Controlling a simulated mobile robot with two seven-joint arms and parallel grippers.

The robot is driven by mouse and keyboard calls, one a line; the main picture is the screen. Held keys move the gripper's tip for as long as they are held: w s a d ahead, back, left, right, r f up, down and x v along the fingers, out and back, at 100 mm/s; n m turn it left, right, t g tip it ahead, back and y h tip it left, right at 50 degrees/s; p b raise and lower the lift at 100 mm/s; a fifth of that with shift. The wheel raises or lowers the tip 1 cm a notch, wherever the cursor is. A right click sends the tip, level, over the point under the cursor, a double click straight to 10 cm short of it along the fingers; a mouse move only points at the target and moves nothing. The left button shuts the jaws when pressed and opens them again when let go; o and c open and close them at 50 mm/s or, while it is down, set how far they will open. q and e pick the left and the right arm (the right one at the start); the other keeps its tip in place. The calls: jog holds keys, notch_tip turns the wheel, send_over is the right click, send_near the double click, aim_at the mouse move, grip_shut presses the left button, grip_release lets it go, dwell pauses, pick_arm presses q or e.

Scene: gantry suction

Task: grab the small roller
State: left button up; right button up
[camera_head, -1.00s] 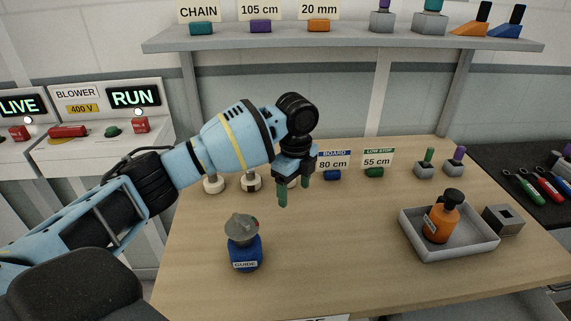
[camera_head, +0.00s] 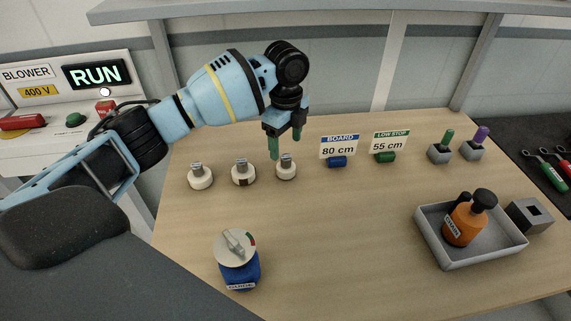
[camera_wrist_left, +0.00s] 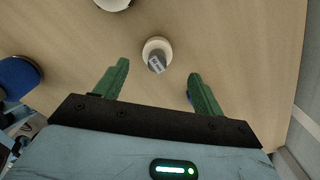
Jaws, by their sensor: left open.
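Three white rollers with grey stems stand in a row on the table. The rightmost (camera_head: 286,172) looks the smallest; the middle one (camera_head: 243,177) has a dark patch and the left one (camera_head: 200,181) is slightly wider. My left gripper (camera_head: 284,146), with green fingers, is open and empty just above and behind the rightmost roller. In the left wrist view one roller (camera_wrist_left: 157,48) lies ahead of the open fingers (camera_wrist_left: 160,78), between their lines and apart from them. A second white roller (camera_wrist_left: 113,3) is cut off at the top edge. My right gripper is not in view.
Blue (camera_head: 337,162) and green (camera_head: 385,157) sign blocks sit to the right of the rollers. A grey tray (camera_head: 456,262) holds an orange bottle (camera_head: 463,222). The middle of the table is clear.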

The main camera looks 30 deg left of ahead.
aim_at(285, 156)
pick_arm(q)
jog(key=shift+f, duration=1.25)
jog(key=shift+s+f, duration=0.15)
jog(key=shift+f, duration=2.5)
jog(key=c, duration=0.9)
jog(key=shift+c, duration=1.1)
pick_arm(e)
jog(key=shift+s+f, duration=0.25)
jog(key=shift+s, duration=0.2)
pick_arm(q)
jog(key=shift+r, duration=0.15)
